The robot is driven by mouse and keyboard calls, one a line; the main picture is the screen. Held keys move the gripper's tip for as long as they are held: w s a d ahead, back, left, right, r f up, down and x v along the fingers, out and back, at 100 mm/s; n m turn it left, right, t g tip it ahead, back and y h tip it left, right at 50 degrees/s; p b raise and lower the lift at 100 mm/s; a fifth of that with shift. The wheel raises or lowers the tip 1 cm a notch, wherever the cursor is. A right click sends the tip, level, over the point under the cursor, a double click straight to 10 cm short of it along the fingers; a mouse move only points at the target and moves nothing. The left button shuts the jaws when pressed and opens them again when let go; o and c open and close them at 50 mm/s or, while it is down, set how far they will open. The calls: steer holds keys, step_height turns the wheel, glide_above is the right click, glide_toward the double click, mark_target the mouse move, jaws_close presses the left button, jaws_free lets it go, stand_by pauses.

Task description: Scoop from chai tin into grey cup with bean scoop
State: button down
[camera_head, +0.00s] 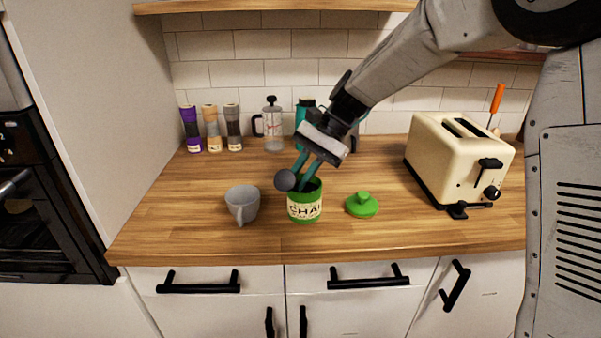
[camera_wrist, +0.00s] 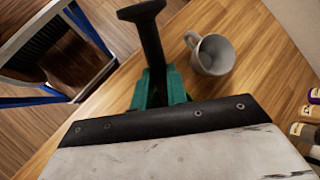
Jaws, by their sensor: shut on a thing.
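The green chai tin (camera_head: 305,209) stands open on the wooden counter, its label facing the head camera. The grey cup (camera_head: 242,203) stands upright to its left; it also shows in the wrist view (camera_wrist: 213,55). My gripper (camera_head: 302,182), with teal fingers, points down at the tin's mouth and is shut on the dark bean scoop (camera_head: 285,180). The scoop's rounded grey end shows at the tin's upper left. In the wrist view the scoop (camera_wrist: 152,45) sticks out from between the fingers. The tin's contents and any scoop load are hidden.
A green lid (camera_head: 362,205) lies right of the tin. A cream toaster (camera_head: 460,160) stands further right. Several jars (camera_head: 211,128), a French press (camera_head: 272,125) and a teal container (camera_head: 304,107) stand along the back wall. The counter left of the cup is clear.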

steer(key=t, duration=0.1)
steer(key=s+t+h, duration=0.1)
steer(key=shift+s+a+f+n+t, duration=0.2)
steer(key=shift+s+a+n+t, duration=0.1)
steer(key=shift+a+n+t, duration=0.1)
steer(key=t, duration=0.1)
steer(key=t+h, duration=0.1)
steer(key=s+t, duration=0.1)
steer(key=shift+a+r+n+h, duration=0.25)
steer(key=shift+r+n+h, duration=0.1)
steer(key=shift+n+h, duration=0.05)
steer(key=shift+w+d+r, duration=0.1)
steer(key=shift+r, duration=0.25)
steer(key=shift+r+t, duration=0.3)
steer(key=shift+r, duration=0.75)
steer(key=shift+r, duration=0.1)
steer(key=shift+s, duration=0.25)
